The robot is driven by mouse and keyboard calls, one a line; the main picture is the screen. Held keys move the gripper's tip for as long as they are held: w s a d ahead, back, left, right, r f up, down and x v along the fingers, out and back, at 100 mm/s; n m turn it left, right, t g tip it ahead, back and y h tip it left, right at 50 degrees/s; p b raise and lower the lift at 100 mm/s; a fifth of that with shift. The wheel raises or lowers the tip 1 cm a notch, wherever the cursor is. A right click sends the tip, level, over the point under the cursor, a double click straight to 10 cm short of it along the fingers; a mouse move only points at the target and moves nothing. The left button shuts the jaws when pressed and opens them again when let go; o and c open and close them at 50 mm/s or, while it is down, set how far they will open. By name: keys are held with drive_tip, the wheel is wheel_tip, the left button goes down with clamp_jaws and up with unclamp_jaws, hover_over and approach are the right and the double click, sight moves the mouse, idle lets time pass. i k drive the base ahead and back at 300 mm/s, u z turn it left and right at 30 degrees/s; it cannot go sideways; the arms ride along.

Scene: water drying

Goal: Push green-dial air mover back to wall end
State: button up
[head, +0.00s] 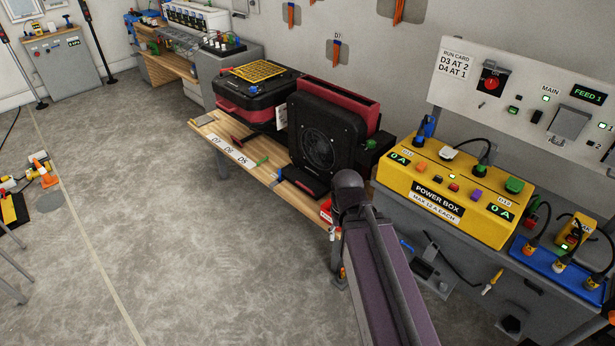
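A black and red air mover (325,135) stands upright on the wooden bench (215,127), its round fan grille facing the front left. A green dial (371,144) shows at its right side. Behind it is the grey wall; the gap between them cannot be judged from here. A second black and red air mover (240,100) with a yellow grille on top lies further left on the bench. My arm crosses the lower middle, with its dark joint in front of the bench's right end. My gripper's fingers do not show.
A yellow power box (455,192) stands on a grey cabinet right of the bench. Orange tools hang on the wall. The floor at left centre is clear.

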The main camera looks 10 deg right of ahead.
sight(329, 126)
drive_tip(key=i, duration=1.15)
drive_tip(key=u, duration=0.05)
